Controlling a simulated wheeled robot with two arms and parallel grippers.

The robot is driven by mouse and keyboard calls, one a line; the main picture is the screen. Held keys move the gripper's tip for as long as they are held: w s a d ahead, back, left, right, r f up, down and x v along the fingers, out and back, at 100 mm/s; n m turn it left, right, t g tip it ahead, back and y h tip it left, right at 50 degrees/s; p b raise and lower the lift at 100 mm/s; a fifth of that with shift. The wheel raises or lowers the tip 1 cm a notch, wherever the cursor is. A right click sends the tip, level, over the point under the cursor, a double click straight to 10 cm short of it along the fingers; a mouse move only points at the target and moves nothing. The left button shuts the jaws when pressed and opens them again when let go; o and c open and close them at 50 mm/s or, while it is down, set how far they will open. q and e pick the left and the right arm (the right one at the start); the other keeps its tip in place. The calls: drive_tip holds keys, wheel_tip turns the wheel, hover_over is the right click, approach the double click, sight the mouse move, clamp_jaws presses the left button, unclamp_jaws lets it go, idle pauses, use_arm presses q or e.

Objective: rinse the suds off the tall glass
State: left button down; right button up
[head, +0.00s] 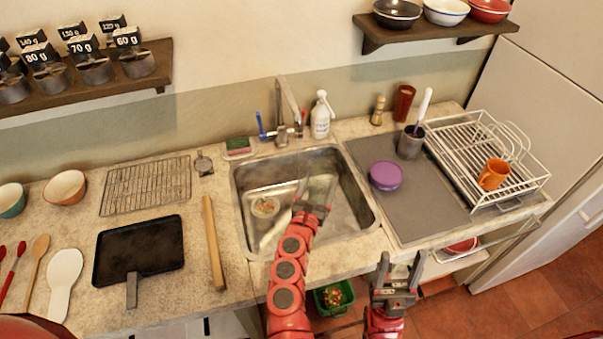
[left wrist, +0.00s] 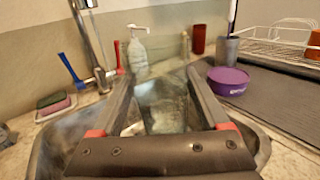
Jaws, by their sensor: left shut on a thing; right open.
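My left gripper (head: 314,203) is shut on the tall glass (head: 321,187) and holds it over the sink (head: 247,213). In the left wrist view the glass (left wrist: 163,106) is greenish, see-through and cloudy, between the two fingers (left wrist: 158,98). I cannot tell how much suds is on it. The faucet (head: 288,98) stands behind the sink; in the left wrist view it (left wrist: 94,45) is left of the glass. My right gripper (head: 397,272) is open and empty, in front of the counter.
A strainer with bits in it (head: 265,207) sits in the sink's left part. A soap bottle (head: 321,115) and a sponge (head: 238,146) stand behind the sink. A purple bowl (head: 386,175) is on the grey mat (head: 425,212) to the right, beside the dish rack (head: 530,180).

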use_arm(q)
drive_tip(key=shift+r, duration=0.1)
drive_tip(key=shift+s+d+r, duration=0.15)
drive_tip(key=shift+s+r, duration=0.05)
drive_tip(key=shift+r, duration=0.05)
drive_tip(key=s+d+r+p, duration=0.1)
drive_tip(key=s, duration=0.1)
drive_tip(key=s+d+r+p, duration=0.1)
drive_tip(key=s+r, duration=0.1)
drive_tip(key=shift+d+r+p, duration=0.15)
drive_tip(key=shift+r+p, duration=0.05)
drive_tip(key=shift+p, duration=0.2)
drive_tip(key=shift+w, duration=0.1)
